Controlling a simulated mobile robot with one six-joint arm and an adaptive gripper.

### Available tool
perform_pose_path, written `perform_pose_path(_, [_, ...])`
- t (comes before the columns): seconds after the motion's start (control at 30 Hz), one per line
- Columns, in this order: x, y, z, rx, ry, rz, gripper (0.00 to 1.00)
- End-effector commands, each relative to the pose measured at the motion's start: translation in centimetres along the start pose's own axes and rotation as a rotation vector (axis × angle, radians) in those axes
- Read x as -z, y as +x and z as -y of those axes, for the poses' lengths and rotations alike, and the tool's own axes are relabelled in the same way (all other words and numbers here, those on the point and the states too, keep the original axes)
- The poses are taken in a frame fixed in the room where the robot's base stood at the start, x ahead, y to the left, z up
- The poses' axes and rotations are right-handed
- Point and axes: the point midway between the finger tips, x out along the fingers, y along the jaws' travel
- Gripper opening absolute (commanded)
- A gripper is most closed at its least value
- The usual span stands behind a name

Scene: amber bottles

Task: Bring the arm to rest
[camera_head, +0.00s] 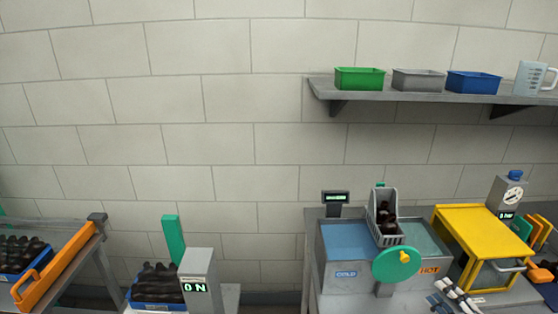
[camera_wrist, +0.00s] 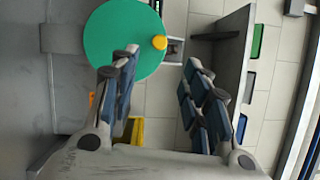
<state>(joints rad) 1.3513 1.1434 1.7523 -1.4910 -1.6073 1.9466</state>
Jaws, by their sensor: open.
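My gripper (camera_wrist: 163,88) is open in the wrist view, its two blue-padded grey fingers wide apart with nothing between them. In the head view my gripper (camera_head: 455,294) shows low at the right, in front of the cold and hot tank and the yellow box. Most of my arm is out of that view. In the wrist view the green disc (camera_wrist: 115,38) with its yellow knob lies beyond the fingertips, partly covered by the left finger.
A two-part tank (camera_head: 345,285) holds a grey basket (camera_head: 382,205) of dark bottles, with a green wheel (camera_head: 392,266) in front. A yellow box (camera_head: 478,232) stands right. Crates of dark bottles (camera_head: 157,281) stand left. A wall shelf (camera_head: 420,95) carries bins and a jug.

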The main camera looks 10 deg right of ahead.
Motion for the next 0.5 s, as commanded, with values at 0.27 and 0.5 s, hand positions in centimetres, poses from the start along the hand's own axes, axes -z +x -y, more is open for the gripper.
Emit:
perform_pose_path(0.27, [1.1, 7.7, 2.7, -0.206, -0.350, -0.069, 0.43])
perform_pose_path(0.5, [-1.0, 15.1, 7.7, -0.472, -0.786, -0.160, 0.43])
